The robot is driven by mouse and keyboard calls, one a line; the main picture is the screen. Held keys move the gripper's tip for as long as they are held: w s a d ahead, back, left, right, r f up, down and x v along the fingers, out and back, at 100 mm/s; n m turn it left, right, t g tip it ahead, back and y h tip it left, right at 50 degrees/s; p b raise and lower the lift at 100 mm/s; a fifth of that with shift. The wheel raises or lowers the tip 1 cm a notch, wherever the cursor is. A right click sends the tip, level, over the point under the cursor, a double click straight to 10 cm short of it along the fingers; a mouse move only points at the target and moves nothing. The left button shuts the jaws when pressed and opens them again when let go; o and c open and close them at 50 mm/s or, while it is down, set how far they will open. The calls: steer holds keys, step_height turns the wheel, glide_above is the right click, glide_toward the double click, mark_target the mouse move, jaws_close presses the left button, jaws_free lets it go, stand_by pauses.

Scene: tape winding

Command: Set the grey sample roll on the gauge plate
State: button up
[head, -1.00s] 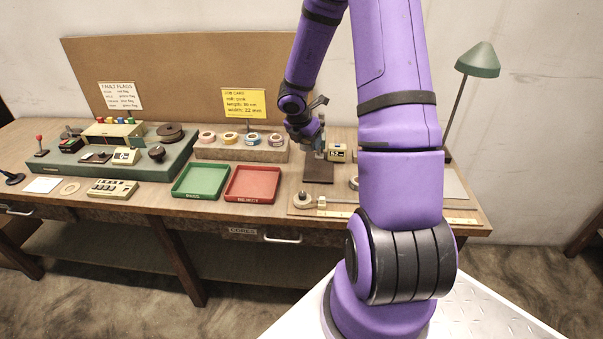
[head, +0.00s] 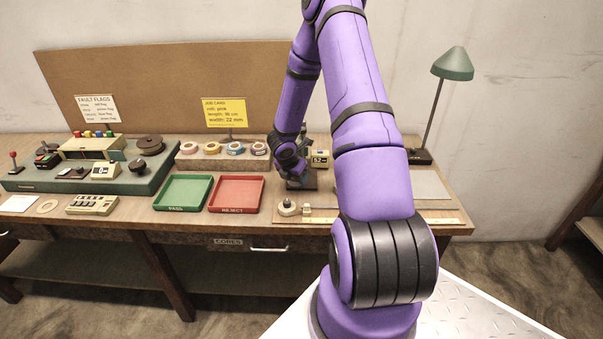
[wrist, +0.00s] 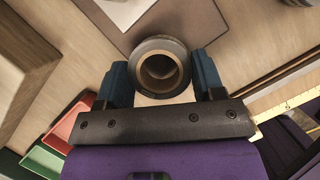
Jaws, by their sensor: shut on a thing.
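The grey roll (wrist: 184,53) is a short dark-grey ring with a brown core, seen end-on in the wrist view. My gripper (wrist: 163,78) is shut on it, one blue finger at each side. In the head view my gripper (head: 290,168) is low over the left part of the dark gauge plate (head: 308,183), and the roll cannot be made out there. A dark plate (wrist: 195,28), apparently the gauge plate, lies just beyond the roll in the wrist view. I cannot tell whether the roll touches it. The gauge's readout (head: 320,158) stands behind.
A green tray (head: 183,207) and a red tray (head: 236,209) lie left of the gauge. Several tape rolls sit on a wooden rack (head: 215,161) behind them. A small round post (head: 288,208) and a ruler (head: 380,219) are in front. A green lamp (head: 453,64) stands at right.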

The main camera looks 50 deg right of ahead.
steer(key=d, duration=0.4)
steer(key=shift+w+d, duration=0.2)
steer(key=shift+w, duration=0.15)
steer(key=shift+f, duration=0.55)
steer(key=shift+a+f, duration=0.1)
steer(key=o, duration=1)
